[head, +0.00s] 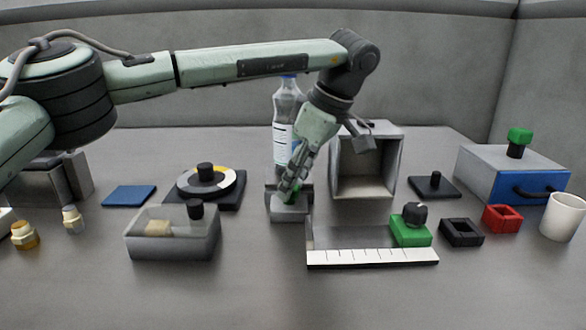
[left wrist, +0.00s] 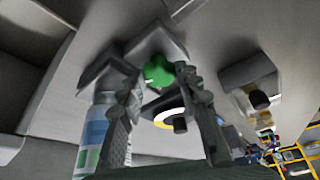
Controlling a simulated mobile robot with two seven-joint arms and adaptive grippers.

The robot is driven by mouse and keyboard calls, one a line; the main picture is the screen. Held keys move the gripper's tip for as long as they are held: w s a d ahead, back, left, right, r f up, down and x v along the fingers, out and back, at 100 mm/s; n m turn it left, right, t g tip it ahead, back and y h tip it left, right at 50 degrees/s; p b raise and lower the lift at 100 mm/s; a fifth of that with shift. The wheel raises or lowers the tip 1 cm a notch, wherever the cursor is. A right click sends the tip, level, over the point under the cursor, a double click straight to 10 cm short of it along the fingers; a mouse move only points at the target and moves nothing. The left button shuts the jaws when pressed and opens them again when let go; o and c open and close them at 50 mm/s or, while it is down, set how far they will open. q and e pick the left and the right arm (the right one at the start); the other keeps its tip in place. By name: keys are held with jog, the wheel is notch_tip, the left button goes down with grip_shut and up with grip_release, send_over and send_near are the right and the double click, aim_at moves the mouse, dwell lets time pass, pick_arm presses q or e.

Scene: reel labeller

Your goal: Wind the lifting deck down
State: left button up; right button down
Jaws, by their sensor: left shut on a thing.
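My left gripper (head: 289,193) points down at a small grey unit (head: 290,213) in the middle of the table. It is shut on a green knob (left wrist: 158,70) on that unit, which shows between the fingertips in the left wrist view. In the head view the fingers hide most of the knob. A clear bottle (head: 287,110) with a white and blue label stands upright just behind the unit. I cannot tell whether a deck carries it, nor how high any deck stands. My right gripper is not in view.
An open grey box (head: 367,160) stands right of the bottle. A turntable (head: 206,183) and a grey bin (head: 172,240) lie left. A scale tray (head: 372,257) with a green slider (head: 410,230) is close in front right. The front table strip is clear.

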pick_arm(q)
jog(key=n+p, duration=0.1)
jog(key=n, duration=0.1)
jog(key=n+g, duration=0.1)
jog(key=n, duration=0.1)
jog(key=shift+w+r+g+p, duration=0.1)
jog(key=shift+w+g+p, duration=0.1)
jog(key=shift+g+p, duration=0.15)
jog(key=shift+n+g, duration=0.25)
jog(key=shift+n, duration=0.75)
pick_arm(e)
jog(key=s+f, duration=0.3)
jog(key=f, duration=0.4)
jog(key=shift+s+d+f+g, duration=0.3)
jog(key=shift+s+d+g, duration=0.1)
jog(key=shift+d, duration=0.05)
pick_arm(q)
jog(key=o, duration=1.2)
jog(key=shift+c, duration=0.2)
jog(key=v, duration=1.2)
jog(key=shift+d, duration=0.3)
